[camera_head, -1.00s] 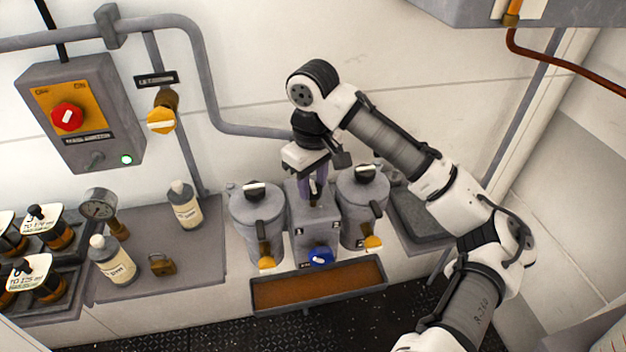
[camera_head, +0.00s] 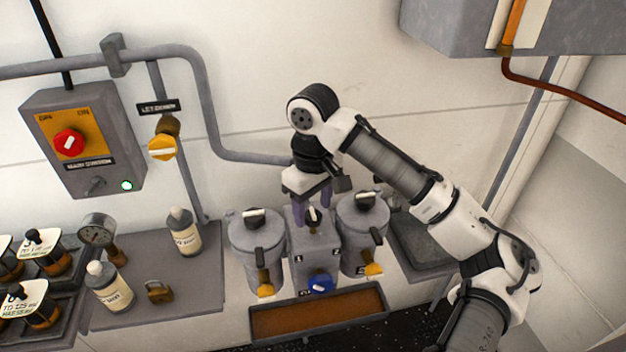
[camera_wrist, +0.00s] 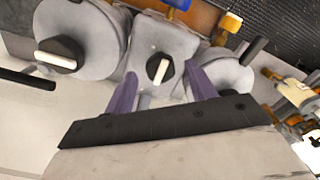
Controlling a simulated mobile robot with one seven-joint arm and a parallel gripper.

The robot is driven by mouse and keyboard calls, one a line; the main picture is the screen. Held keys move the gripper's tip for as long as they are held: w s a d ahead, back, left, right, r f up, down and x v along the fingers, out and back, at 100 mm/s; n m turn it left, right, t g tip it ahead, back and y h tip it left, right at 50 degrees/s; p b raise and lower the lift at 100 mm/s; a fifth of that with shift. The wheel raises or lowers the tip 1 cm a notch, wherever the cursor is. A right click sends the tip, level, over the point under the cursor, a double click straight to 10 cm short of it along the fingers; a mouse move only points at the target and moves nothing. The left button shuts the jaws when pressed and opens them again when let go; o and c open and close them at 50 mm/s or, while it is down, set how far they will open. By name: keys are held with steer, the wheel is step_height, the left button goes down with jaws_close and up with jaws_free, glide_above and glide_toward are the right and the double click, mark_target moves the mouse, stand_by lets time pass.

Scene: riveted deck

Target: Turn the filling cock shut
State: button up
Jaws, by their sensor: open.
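A grey box stands between two grey lidded pots and carries a dark knob (camera_head: 313,217) with a pale bar on top. The knob also shows in the wrist view (camera_wrist: 159,69), its bar slightly slanted. My gripper (camera_head: 313,202) is over the box, its two purple fingers apart, one on each side of the knob. In the wrist view my gripper (camera_wrist: 160,88) is open and empty, and I cannot tell whether a finger touches the knob. A blue knob (camera_head: 320,283) is low on the box's front. No readable label names the filling cock.
The left pot (camera_head: 257,240) and right pot (camera_head: 362,222) flank the box closely, with knobbed lids and orange-handled taps. A brown-bottomed tray (camera_head: 318,316) lies in front. Bottles, a gauge (camera_head: 98,228) and a padlock (camera_head: 159,291) stand left. A yellow wall valve (camera_head: 162,148) is at upper left.

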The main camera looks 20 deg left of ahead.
mark_target(312, 213)
step_height(312, 213, up, 13)
steer(key=b, duration=0.1)
steer(key=shift+b, duration=0.3)
steer(key=shift+a, duration=0.1)
stand_by(0.3)
